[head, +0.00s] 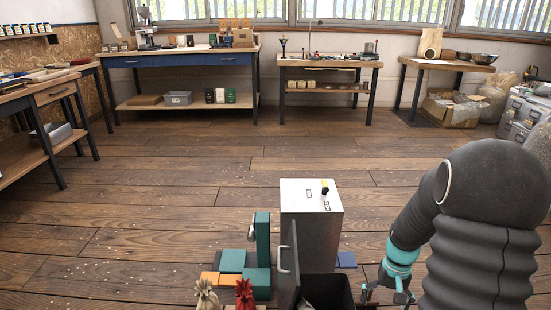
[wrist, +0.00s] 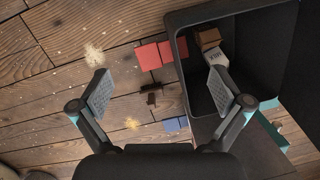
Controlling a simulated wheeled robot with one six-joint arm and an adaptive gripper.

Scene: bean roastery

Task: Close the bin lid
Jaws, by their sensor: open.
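The dark open-topped bin (head: 343,291) stands at the bottom centre of the head view, partly cut off by the frame edge. Its lid (head: 289,274), a dark panel with a pale bar handle (head: 282,260), stands upright at the bin's left side, so the bin is open. In the wrist view the bin (wrist: 176,62) is at the upper right, with a brown box (wrist: 207,38) and a white carton (wrist: 216,58) inside. My gripper (head: 386,294) is open and empty, just right of the bin in the head view; its spread fingers also show in the wrist view (wrist: 160,80).
A pale cabinet (head: 312,220) stands directly behind the bin. Red blocks (wrist: 158,54) and a blue block (wrist: 175,124) lie on the floor by the bin. Wide wooden floor behind is clear.

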